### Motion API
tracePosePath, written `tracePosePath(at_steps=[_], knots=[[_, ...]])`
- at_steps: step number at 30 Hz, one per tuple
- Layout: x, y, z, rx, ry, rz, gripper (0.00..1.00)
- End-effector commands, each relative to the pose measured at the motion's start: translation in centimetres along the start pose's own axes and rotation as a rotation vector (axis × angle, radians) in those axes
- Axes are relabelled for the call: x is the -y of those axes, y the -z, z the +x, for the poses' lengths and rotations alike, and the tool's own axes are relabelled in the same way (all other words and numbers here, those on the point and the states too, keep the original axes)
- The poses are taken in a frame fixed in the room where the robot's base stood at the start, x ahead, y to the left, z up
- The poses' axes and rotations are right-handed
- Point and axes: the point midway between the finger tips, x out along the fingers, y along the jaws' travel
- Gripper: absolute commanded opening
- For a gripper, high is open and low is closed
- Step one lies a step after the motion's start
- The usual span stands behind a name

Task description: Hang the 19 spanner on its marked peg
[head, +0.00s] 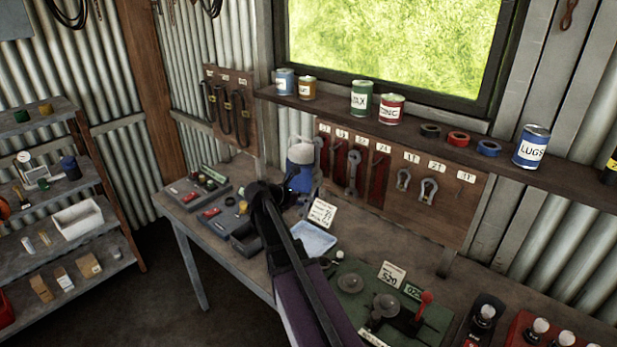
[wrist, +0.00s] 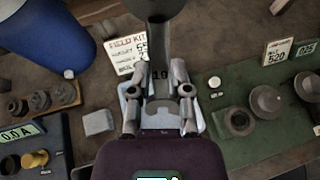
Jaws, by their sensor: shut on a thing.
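In the wrist view my gripper (wrist: 158,98) is shut on a dark grey spanner (wrist: 158,50) marked 19. The spanner's shaft runs up and away from the fingers, and its far end leaves the top of the picture. In the head view my gripper (head: 292,198) is mostly hidden by my dark arm, above the bench near the wall. The wooden peg board (head: 435,208) has red outlines, pegs and number labels too small to read surely. One spanner (head: 353,172) hangs there. A grey spanner shape shows at the board's left; I cannot tell whether it is the held one.
A blue tub (head: 300,178) stands left of the board; it shows left in the wrist view (wrist: 45,35). A white card (head: 322,212) and pale tray (head: 312,240) are below. A shelf with cans (head: 392,108) overhangs the board.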

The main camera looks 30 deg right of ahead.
Motion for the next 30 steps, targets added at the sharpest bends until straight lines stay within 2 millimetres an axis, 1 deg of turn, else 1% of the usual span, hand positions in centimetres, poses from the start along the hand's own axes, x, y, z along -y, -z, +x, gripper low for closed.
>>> tracePosePath(at_steps=[1,6,9,13,18,30], knots=[[0.1,-0.9,-0.2,0.055,0.008,0.003,0.0],[0.5,-4.2,-0.9,0.243,0.027,0.009,0.0],[0.7,-5.7,-1.5,0.335,0.027,0.008,0.0],[0.8,-7.1,-2.3,0.422,0.02,0.003,0.0],[0.8,-7.9,-2.8,0.475,0.011,0.001,0.0],[0.8,-8.0,-2.8,0.48,0.009,0.0,0.0]])
